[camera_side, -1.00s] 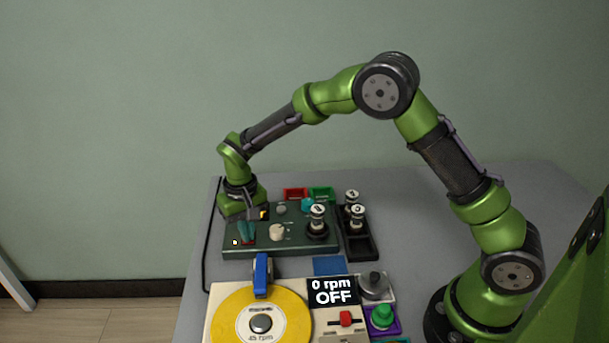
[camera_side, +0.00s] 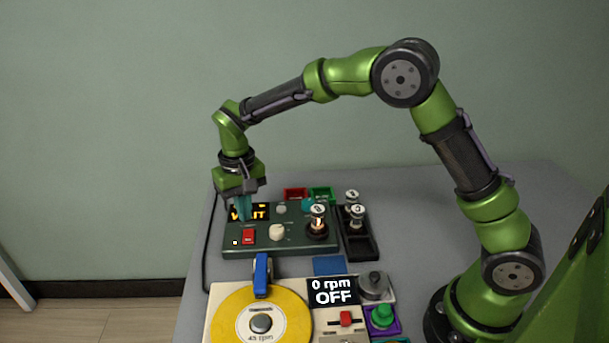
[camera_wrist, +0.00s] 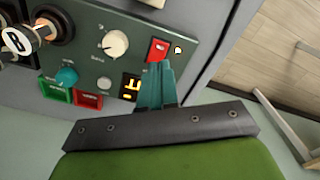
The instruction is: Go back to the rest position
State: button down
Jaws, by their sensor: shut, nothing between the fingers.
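My gripper (camera_side: 245,209) is above the left part of the dark green control panel (camera_side: 294,244) in the side view. Its teal fingers are together and hold nothing. In the wrist view the fingertips (camera_wrist: 157,70) appear just below the red rocker switch (camera_wrist: 157,50), which also shows in the side view (camera_side: 248,236). The fingers hide part of the panel's amber display (camera_side: 262,210), which reads something like "WAIT". A lit white indicator (camera_side: 235,242) is beside the switch.
The panel carries a cream knob (camera_side: 277,232) and a glowing tube (camera_side: 318,217). More tubes stand in a black tray (camera_side: 360,246) to its right. Red (camera_side: 295,193) and green (camera_side: 321,193) bins are behind. A turntable with a yellow disc (camera_side: 235,318) is in front. Space above is clear.

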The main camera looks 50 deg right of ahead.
jog(key=shift+r, duration=0.3)
jog(key=shift+s+f, duration=0.1)
jog(key=shift+f, duration=0.15)
jog(key=s+d+r+t, duration=0.2)
jog(key=s+r, duration=0.2)
jog(key=s, duration=0.3)
jog(key=s+d+r+t+y, duration=0.1)
jog(key=s+d+r+t, duration=0.1)
jog(key=s+r, duration=0.3)
jog(key=s+d+r+m+t+y, duration=0.1)
jog(key=s+d+r+t, duration=0.2)
jog(key=s, duration=0.8)
notch_tip(320, 180, up, 2)
jog(key=shift+s+d+r, duration=0.2)
jog(key=shift+d, duration=0.35)
